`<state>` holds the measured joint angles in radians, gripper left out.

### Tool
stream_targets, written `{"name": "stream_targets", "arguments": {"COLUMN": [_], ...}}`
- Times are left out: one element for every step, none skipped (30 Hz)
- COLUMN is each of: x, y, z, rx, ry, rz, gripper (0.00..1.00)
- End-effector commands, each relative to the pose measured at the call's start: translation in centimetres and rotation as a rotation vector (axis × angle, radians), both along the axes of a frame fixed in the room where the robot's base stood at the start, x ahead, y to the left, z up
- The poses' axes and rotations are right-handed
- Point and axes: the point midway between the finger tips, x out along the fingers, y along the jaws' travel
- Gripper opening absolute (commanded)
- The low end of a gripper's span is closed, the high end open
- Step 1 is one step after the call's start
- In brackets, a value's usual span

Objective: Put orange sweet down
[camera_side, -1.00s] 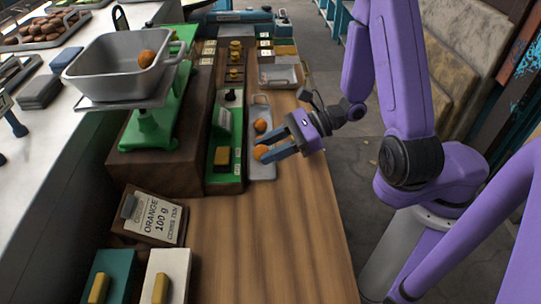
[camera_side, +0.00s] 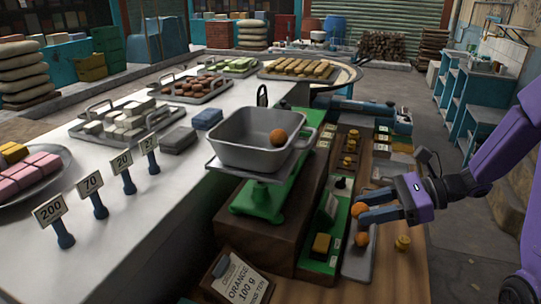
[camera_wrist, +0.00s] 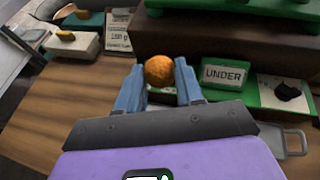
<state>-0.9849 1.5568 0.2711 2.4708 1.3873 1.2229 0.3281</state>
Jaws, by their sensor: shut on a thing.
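My gripper (camera_side: 363,205) is at the right in the side view, its blue fingers pointing left over the narrow metal tray (camera_side: 354,266). In the wrist view an orange sweet (camera_wrist: 158,70) sits between the fingertips, and the gripper is shut on it. In the side view one orange sweet (camera_side: 389,208) shows between the fingers. A second sweet (camera_side: 361,239) shows just below the lower fingertip, over the tray. Another orange sweet (camera_side: 278,137) lies in the grey pan (camera_side: 240,153) of the green scale (camera_side: 262,198). In the wrist view the gripper body hides most of the tray.
The ORANGE 100 g card (camera_side: 240,281) stands in front of the scale's wooden block. An UNDER sign (camera_wrist: 224,75) is right of the fingers in the wrist view. Number signs (camera_side: 89,196) and sweet trays fill the white counter.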

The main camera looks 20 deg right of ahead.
Motion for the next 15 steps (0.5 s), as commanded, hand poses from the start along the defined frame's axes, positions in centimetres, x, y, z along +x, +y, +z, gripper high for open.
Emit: {"name": "stream_targets", "arguments": {"x": [1.0,1.4,2.1,2.5,2.9,3.3,3.6,3.8,4.1,4.1,4.2,4.3,4.2,4.2,4.0], "y": [0.1,0.3,0.5,0.7,1.0,1.3,1.6,1.9,2.2,2.6,2.9,3.3,3.7,4.0,4.4], "z": [1.5,2.4,3.7,4.7,5.6,6.9,8.0,9.0,10.4,11.4,12.5,13.8,14.9,15.9,17.3], "rx": [-0.007,-0.007,-0.006,-0.007,-0.006,-0.006,-0.006,-0.005,-0.005,-0.004,-0.004,-0.003,-0.003,-0.001,-0.001], "ry": [-0.014,-0.015,-0.016,-0.018,-0.016,-0.018,-0.018,-0.018,-0.019,-0.019,-0.019,-0.018,-0.019,-0.019,-0.019], "rz": [0.014,0.021,0.028,0.033,0.037,0.042,0.044,0.046,0.046,0.048,0.048,0.048,0.047,0.046,0.044], "gripper": [0.08,0.08,0.08,0.08,0.08,0.08,0.08,0.08,0.08,0.08,0.08,0.08,0.08,0.08,0.08]}}
